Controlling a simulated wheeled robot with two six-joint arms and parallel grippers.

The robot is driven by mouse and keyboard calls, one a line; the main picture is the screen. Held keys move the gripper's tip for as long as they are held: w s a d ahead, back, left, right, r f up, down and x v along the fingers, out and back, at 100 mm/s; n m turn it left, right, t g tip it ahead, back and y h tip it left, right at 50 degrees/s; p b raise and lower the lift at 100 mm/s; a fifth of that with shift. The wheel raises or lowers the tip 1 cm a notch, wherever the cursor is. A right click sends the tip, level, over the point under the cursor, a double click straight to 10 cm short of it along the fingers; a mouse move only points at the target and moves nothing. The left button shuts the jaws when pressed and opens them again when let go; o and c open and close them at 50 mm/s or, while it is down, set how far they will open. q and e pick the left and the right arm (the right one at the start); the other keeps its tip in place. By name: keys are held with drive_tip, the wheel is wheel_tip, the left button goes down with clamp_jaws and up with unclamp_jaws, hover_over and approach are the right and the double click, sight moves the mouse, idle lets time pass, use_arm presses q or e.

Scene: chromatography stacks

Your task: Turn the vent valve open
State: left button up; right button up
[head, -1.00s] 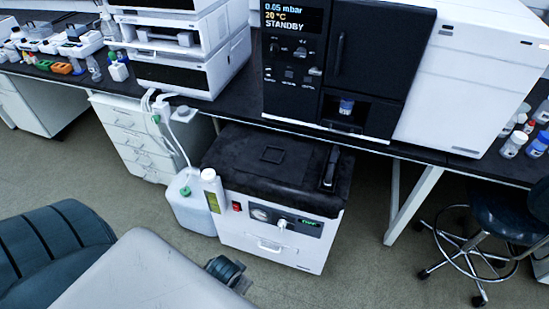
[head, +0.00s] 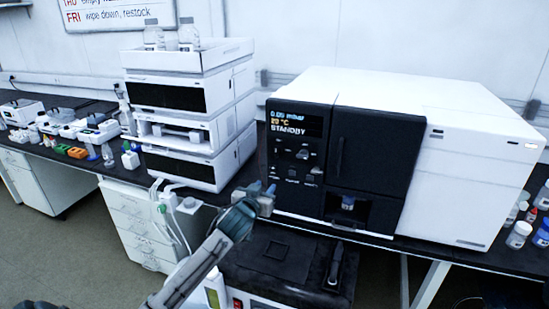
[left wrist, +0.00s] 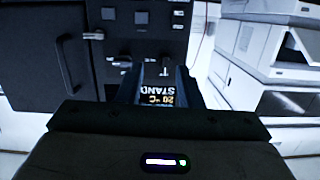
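The black front panel (head: 294,178) of the white instrument carries a lit display (head: 297,123) reading 0.05 mbar, 20 °C, STANDBY. Several small controls (head: 303,154) sit below the display; their labels are too small to read, so I cannot tell which is the vent valve. My left gripper (head: 264,188) is raised in front of the panel's lower left edge, apart from the controls. In the left wrist view its two fingers (left wrist: 158,88) are apart with nothing between them. That view shows the display (left wrist: 158,97) upside down beyond the fingers, with panel knobs (left wrist: 122,62) above. My right gripper is not in view.
A stack of white modules (head: 190,120) with bottles on top stands left of the instrument. A dark-topped box (head: 275,262) stands below the bench. Bottles (head: 518,235) stand at the right.

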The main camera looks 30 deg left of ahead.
use_arm(q)
drive_tip(key=t, duration=0.1)
approach(276, 148)
drive_tip(key=v, duration=0.2)
drive_tip(key=p+x, duration=0.3)
drive_tip(key=x, duration=0.5)
drive_tip(key=shift+w+a, duration=0.1)
drive_tip(key=shift+w, duration=0.25)
drive_tip(key=shift+w+a+f+t+p, duration=0.15)
drive_tip(key=shift+w+p, duration=0.1)
drive_tip(key=shift+w, duration=0.2)
drive_tip(key=shift+w+a+f+t+p, duration=0.1)
drive_tip(key=shift+w+t+p, duration=0.1)
drive_tip(key=shift+w, duration=0.3)
drive_tip(key=shift+c, duration=0.4)
drive_tip(key=shift+s+r, duration=0.1)
clamp_jaws()
